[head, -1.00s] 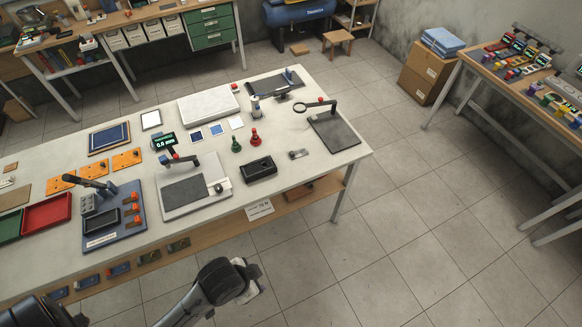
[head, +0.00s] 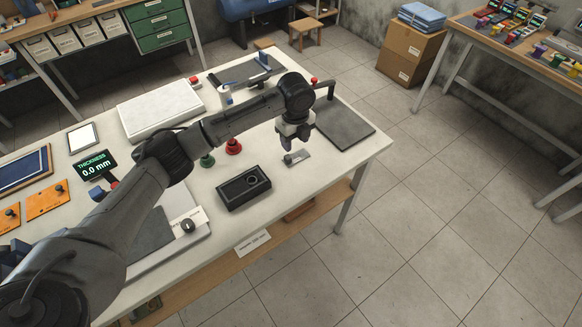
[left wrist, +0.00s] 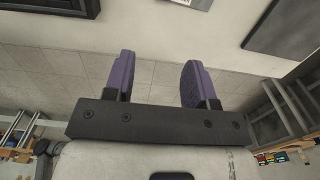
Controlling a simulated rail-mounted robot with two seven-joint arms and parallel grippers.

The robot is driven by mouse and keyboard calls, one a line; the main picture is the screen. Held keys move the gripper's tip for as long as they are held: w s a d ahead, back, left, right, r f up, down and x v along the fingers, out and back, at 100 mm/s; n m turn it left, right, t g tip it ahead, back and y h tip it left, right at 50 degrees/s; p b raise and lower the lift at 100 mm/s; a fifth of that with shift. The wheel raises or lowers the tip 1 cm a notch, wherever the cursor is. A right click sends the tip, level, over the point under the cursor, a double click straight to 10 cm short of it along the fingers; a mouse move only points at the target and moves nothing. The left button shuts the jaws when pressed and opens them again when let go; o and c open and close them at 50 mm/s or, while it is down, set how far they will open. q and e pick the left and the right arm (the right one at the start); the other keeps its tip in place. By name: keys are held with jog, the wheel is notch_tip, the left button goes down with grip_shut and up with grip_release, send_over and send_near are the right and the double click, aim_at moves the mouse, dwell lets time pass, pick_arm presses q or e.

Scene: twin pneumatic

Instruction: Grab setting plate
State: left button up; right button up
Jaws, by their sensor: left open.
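A small grey metal plate with a dark knob, which looks like the setting plate (head: 299,158), lies on the white table right of the black box. My left gripper (head: 293,144) hangs over that plate at its left end, fingers pointing down. I cannot tell whether they touch it. In the left wrist view the two purple fingers (left wrist: 158,78) stand wide apart with nothing seen between them. The plate is not clearly seen there. My right gripper is not in view.
A black box (head: 236,192) with a round ring stands left of the plate. A red knob piece (head: 233,147) and a green one (head: 207,160) stand behind the box. A dark pad (head: 345,128) with a post lies to the right. The white table's (head: 352,160) right corner is clear.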

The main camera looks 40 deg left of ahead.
pick_arm(q)
jog(key=w+a+r+b, duration=0.1)
jog(key=a, duration=0.2)
jog(key=b, duration=0.2)
send_over(288, 157)
jog(key=f, duration=0.7)
jog(key=shift+w+a+f, duration=0.15)
jog(key=shift+a+f, duration=0.05)
jog(key=shift+f, duration=0.2)
jog(key=shift+s+d+f, duration=0.1)
jog(key=shift+f, duration=1.2)
jog(key=shift+s+d+f, duration=0.1)
jog(key=shift+f, duration=1.2)
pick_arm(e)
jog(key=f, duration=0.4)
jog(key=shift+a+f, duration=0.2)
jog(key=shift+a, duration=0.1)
pick_arm(q)
jog(key=shift+c, duration=0.3)
grip_shut()
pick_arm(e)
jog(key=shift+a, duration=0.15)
